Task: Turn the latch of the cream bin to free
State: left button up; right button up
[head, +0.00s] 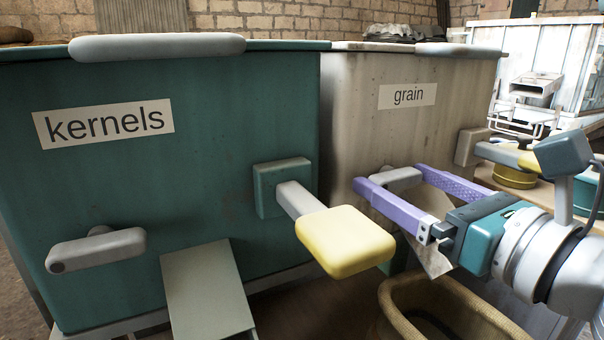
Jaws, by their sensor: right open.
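The cream bin (360,110), labelled "grain", stands right of the teal bin. A grey latch handle (402,177) sticks out of its front face. My right gripper (393,178) comes in from the right with its two purple fingers open. The grey handle shows between the fingertips, with one finger on either side of it; I cannot tell whether they touch it. The fingers hide part of the handle and of the bin's front. A grey block (472,146) with a yellow-ended lever sits farther right on the same bin. My left gripper is not in view.
The teal bin (220,120), labelled "kernels", has a grey handle (98,248) and a lever with a yellow paddle (345,241) jutting out just left of my right gripper. A pale chute (207,290) slopes below it. A woven basket (395,300) stands beneath my gripper.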

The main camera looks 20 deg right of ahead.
jog(key=shift+c, duration=0.2)
jog(key=shift+c, duration=0.7)
jog(key=c, duration=0.9)
